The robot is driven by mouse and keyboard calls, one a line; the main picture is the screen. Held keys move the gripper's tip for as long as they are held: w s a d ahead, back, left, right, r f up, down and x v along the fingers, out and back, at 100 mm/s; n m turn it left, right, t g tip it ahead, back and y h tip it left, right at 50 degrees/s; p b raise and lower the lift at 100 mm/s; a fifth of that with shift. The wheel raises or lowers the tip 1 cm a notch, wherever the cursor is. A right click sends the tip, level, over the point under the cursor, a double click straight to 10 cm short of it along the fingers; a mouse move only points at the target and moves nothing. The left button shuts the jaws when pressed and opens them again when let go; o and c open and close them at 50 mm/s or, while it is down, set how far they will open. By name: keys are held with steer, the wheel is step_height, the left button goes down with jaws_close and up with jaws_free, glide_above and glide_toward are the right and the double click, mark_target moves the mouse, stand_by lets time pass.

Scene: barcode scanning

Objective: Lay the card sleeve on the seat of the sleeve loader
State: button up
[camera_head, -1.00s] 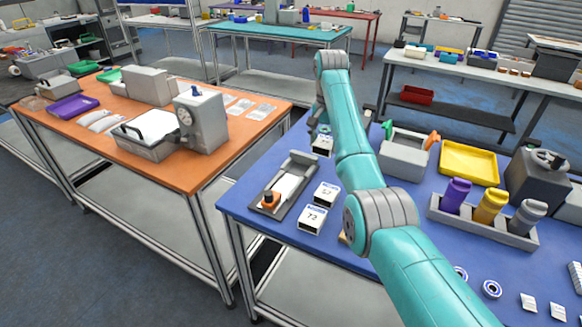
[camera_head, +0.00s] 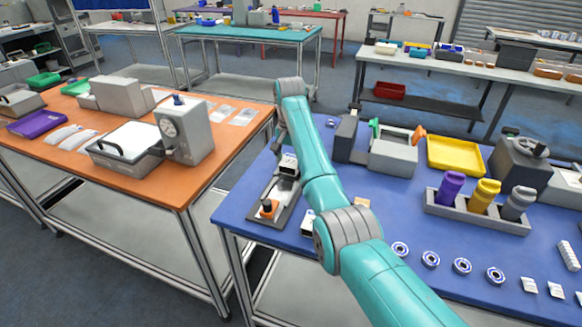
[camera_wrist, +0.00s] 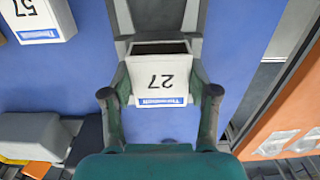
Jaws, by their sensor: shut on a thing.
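The card sleeve (camera_wrist: 160,80), a small white box with a blue label strip and "27" on it, is between the two fingers of my gripper (camera_wrist: 160,96). Its open end faces the top of the wrist view. In the wrist view the loader (camera_wrist: 124,18) runs up beyond the sleeve. I cannot tell whether sleeve and loader touch.
Another white sleeve box (camera_wrist: 38,20), marked "57", stands beside the loader. A grey box (camera_head: 393,153), a yellow tray (camera_head: 455,157) and a rack of bottles (camera_head: 475,217) are to the right. The blue table's left edge is close to the loader.

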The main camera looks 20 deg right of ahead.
mark_target(290, 162)
steer(key=shift+f, duration=1.25)
steer(key=shift+f, duration=0.3)
steer(key=o, duration=0.8)
steer(key=shift+d+f, duration=0.1)
steer(key=shift+f, duration=0.1)
steer(key=shift+r, duration=0.1)
